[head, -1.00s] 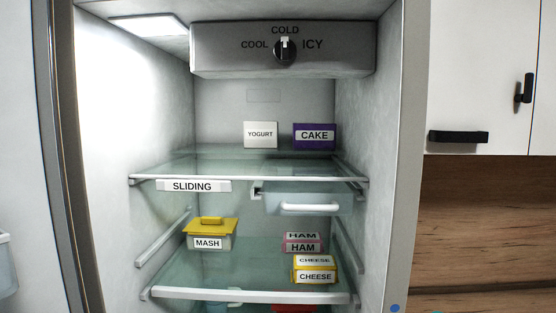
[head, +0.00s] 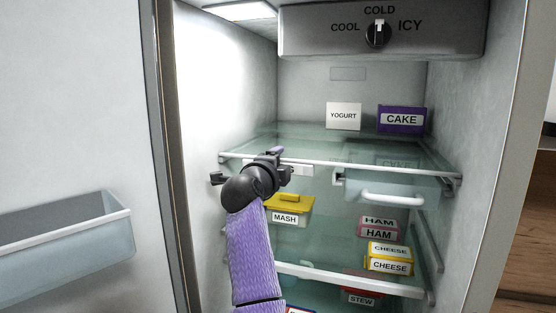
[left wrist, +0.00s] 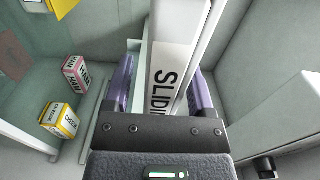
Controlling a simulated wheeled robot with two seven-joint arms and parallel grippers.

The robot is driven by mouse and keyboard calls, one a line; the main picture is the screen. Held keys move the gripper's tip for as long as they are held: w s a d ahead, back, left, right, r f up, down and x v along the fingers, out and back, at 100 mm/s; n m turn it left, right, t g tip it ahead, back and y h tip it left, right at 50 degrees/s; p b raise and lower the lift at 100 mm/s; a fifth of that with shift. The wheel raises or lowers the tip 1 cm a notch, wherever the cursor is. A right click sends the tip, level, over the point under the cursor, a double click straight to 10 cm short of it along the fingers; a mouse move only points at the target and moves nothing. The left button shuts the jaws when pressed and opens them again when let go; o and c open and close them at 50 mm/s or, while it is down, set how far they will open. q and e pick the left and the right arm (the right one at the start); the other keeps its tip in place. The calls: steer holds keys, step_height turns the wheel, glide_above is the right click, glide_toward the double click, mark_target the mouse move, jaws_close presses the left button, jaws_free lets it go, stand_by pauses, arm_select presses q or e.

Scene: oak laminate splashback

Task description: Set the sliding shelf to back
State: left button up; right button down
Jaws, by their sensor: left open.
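The sliding shelf (head: 340,165) is a glass plate with a pale front bar, in the upper part of the open fridge. Its white SLIDING label (left wrist: 168,75) shows large in the left wrist view, and my gripper mostly covers it in the head view. My left gripper (head: 276,156) is at the left part of the shelf's front edge. In the left wrist view its two purple fingers lie open on either side of the label strip. Contact cannot be told. A yogurt box (head: 343,116) and a purple cake box (head: 401,119) stand toward the back of the shelf.
A small clear drawer (head: 392,190) hangs under the shelf's right side. On the lower glass shelf stand the mash tub (head: 287,211), ham (head: 378,228) and cheese (head: 389,259) boxes. The open door with its bin (head: 75,240) is at left.

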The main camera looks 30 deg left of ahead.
arm_select(q)
steer(key=shift+w+a, duration=0.1)
steer(key=shift+w, duration=0.05)
steer(key=shift+c, duration=0.2)
steer(key=shift+f, duration=0.1)
jaws_close()
